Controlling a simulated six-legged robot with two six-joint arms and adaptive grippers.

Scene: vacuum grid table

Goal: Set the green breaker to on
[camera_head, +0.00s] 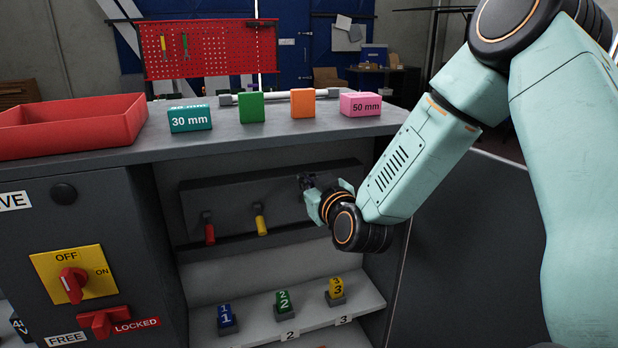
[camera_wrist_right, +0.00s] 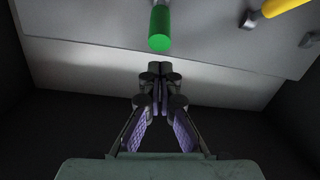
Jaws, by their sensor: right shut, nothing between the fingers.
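The green breaker lever (camera_wrist_right: 160,28) shows in the right wrist view, just beyond my fingertips, with a small gap that looks clear of contact. I cannot make it out in the head view, where my right gripper covers that part of the panel. My right gripper (camera_head: 306,183) is at the right end of the dark breaker panel (camera_head: 235,190). Its fingers (camera_wrist_right: 158,70) are together and empty. The yellow lever (camera_head: 261,225) and red lever (camera_head: 209,233) hang with their coloured ends down, left of the gripper. My left gripper is out of view.
The panel sits in a cabinet bay under a worktop (camera_head: 240,138). A shelf below holds blue (camera_head: 226,318), green (camera_head: 284,304) and yellow (camera_head: 336,292) numbered pieces. A yellow switch plate (camera_head: 95,285) is at left. A red tray (camera_head: 70,122) and several blocks stand on top.

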